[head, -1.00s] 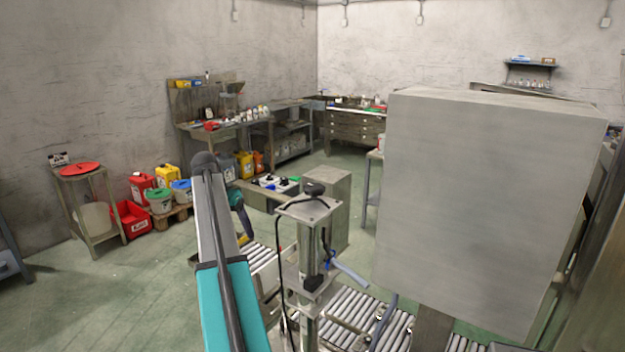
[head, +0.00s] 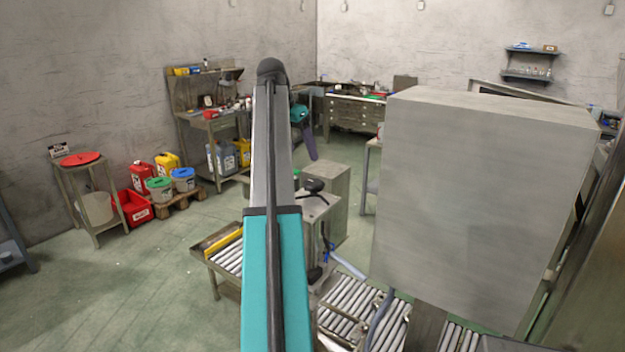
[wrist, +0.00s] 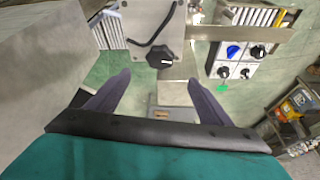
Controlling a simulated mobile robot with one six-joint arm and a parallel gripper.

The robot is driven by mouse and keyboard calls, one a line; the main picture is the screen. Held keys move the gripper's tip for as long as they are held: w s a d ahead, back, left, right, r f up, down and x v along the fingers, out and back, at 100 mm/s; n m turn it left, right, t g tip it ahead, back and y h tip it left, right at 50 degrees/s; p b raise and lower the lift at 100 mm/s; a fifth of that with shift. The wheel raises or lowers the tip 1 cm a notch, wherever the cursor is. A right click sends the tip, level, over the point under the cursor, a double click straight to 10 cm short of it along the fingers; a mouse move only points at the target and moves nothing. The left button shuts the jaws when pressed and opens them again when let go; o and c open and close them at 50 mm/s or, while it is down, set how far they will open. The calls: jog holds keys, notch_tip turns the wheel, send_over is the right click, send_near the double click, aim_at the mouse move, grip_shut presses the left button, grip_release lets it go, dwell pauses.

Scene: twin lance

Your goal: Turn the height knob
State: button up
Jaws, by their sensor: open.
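A black lobed knob (wrist: 159,57) sits on a grey metal top plate (wrist: 146,22) with a black cable beside it. In the head view the knob (head: 314,186) shows on top of the column, right of my arm. No label tells that it is the height knob. My gripper (wrist: 158,78) is open and empty, its two dark fingers spread. In the wrist view the knob appears between and just beyond the fingertips, apart from both. In the head view only one purple finger (head: 310,143) shows clearly, above and behind the knob; my arm hides part of the column.
A panel (wrist: 238,62) with a blue knob (wrist: 233,51) and several black knobs lies right of the gripper in the wrist view. A large grey box (head: 485,205) stands right of the column. Roller conveyors (head: 350,305) run below. Open floor (head: 130,290) lies left.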

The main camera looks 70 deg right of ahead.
aim_at(313, 182)
jog(key=shift+f, duration=0.15)
jog(key=shift+p+x, duration=2.7)
jog(key=shift+x, duration=4.1)
jog(key=shift+d, duration=0.1)
jog(key=c, duration=1)
jog(key=shift+d, duration=0.15)
jog(key=shift+c, duration=0.4)
jog(key=shift+n+b, duration=0.3)
jog(key=shift+n, duration=0.1)
